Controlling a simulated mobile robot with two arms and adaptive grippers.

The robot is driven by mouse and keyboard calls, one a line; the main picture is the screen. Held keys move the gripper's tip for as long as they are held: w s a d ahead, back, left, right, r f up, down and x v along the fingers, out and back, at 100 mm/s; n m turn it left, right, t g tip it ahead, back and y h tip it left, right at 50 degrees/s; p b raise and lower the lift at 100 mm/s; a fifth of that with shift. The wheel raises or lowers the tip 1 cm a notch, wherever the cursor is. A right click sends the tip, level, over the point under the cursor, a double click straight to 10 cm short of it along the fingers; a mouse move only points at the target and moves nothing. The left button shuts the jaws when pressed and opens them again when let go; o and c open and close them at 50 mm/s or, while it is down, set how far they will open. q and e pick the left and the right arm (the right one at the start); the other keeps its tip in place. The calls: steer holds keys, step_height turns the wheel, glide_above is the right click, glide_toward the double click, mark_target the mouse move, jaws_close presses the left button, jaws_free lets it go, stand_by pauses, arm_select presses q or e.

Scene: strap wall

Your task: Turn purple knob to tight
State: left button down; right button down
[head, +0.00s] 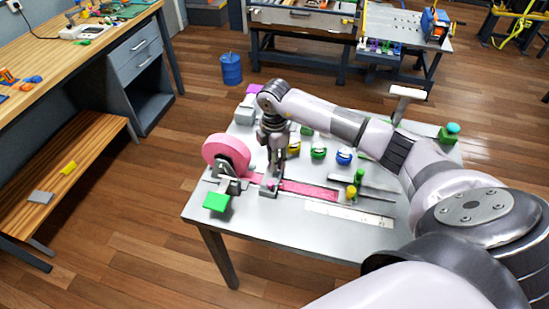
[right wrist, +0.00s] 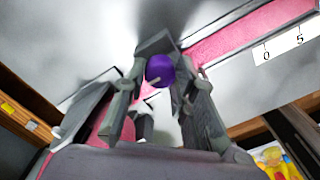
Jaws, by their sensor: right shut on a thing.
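In the head view the right gripper (head: 273,172) points down over a small grey block (head: 269,190) on the strap, and hides the knob there. My left gripper is not in view.
The pink strap (head: 310,190) runs right from a pink roll (head: 227,153) along the grey table (head: 250,235). A green block (head: 216,202) is at the left front. A white ruler (head: 350,215) lies in front. Several coloured knobs, including a blue one (head: 344,156), stand behind.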

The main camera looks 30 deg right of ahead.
stand_by(0.3)
steer(key=c, duration=1.3)
jaws_free()
steer(key=shift+r, duration=0.1)
step_height(320, 180, up, 12)
